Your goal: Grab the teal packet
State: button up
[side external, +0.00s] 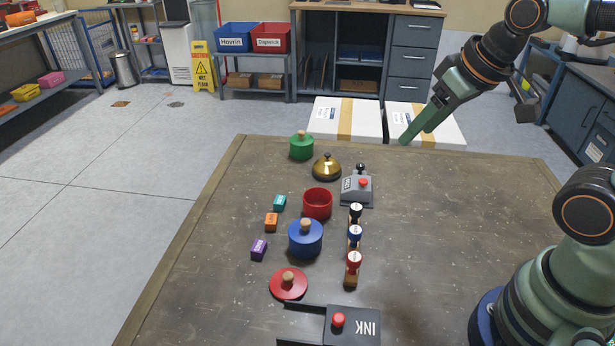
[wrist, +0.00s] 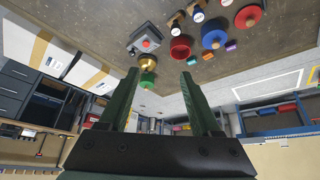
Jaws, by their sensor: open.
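The teal packet (side external: 279,203) is a small block lying on the brown table, left of the red pot (side external: 317,204) and just behind the orange packet (side external: 271,222). In the wrist view the teal packet (wrist: 192,60) shows small, just beyond the right fingertip. My gripper (side external: 416,136) is raised over the far right part of the table, well away from the packet. Its green fingers are apart with nothing between them, as the wrist view also shows (wrist: 160,73).
A purple packet (side external: 259,250), blue pot (side external: 305,240), red lid (side external: 289,284) and several stamps (side external: 354,235) stand nearby. Farther back are a gold bell (side external: 327,168), a green pot (side external: 302,147) and a grey device (side external: 356,190). The table's right side is clear.

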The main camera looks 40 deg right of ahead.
jog(key=w+a+r+n+g, duration=0.1)
jog(key=w+a+r+n, duration=0.1)
jog(key=w+n, duration=0.5)
jog(key=n+g, duration=0.5)
jog(key=n, duration=1.4)
send_over(280, 199)
notch_tip(280, 199, down, 15)
notch_tip(280, 199, down, 12)
jog(key=shift+r, duration=0.2)
grip_shut()
